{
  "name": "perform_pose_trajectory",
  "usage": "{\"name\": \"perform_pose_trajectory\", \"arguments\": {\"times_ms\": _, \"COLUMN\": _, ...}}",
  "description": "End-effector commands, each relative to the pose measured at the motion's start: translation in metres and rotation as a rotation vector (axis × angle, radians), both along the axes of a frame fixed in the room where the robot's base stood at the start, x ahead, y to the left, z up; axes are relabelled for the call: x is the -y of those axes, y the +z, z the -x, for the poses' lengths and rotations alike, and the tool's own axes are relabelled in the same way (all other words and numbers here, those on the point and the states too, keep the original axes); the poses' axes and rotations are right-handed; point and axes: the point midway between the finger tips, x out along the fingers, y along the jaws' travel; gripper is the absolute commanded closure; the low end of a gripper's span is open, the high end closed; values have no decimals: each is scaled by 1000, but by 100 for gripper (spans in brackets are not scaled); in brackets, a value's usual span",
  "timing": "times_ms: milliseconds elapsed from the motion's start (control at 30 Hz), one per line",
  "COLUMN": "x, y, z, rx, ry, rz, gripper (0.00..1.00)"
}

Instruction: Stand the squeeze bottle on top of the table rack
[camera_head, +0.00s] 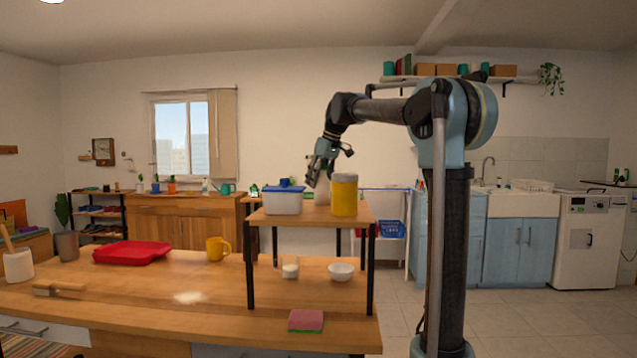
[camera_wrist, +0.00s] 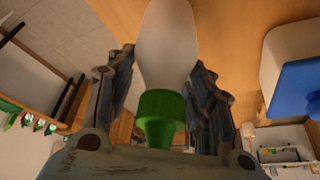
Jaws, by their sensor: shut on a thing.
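The squeeze bottle has a pale body (camera_wrist: 168,45) and a green cap (camera_wrist: 160,112) in the wrist view. My gripper (camera_wrist: 163,80) is shut on it, one finger on each side near the cap. In the head view my gripper (camera_head: 320,172) points down over the back of the table rack (camera_head: 310,221). The pale bottle (camera_head: 322,190) shows below it, partly hidden behind a yellow jar. The rack's wooden top (camera_wrist: 225,25) lies beyond the bottle in the wrist view. I cannot tell whether the bottle's base touches it.
Under the rack are a white bowl (camera_head: 340,271) and a small white jar (camera_head: 290,271). The rack's front middle is clear.

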Motion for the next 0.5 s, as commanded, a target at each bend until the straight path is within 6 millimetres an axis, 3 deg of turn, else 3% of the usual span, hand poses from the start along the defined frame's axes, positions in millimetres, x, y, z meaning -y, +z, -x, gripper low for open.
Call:
{"name": "perform_pose_trajectory", "arguments": {"times_ms": 100, "x": 0, "y": -2, "z": 0, "rx": 0, "ry": 0, "rz": 0, "gripper": 83}}
{"name": "perform_pose_trajectory", "arguments": {"times_ms": 133, "x": 0, "y": -1, "z": 0, "rx": 0, "ry": 0, "rz": 0, "gripper": 45}}
{"name": "perform_pose_trajectory", "arguments": {"times_ms": 200, "x": 0, "y": -1, "z": 0, "rx": 0, "ry": 0, "rz": 0, "gripper": 32}}
{"name": "perform_pose_trajectory", "arguments": {"times_ms": 500, "x": -1, "y": -1, "z": 0, "rx": 0, "ry": 1, "rz": 0, "gripper": 32}}
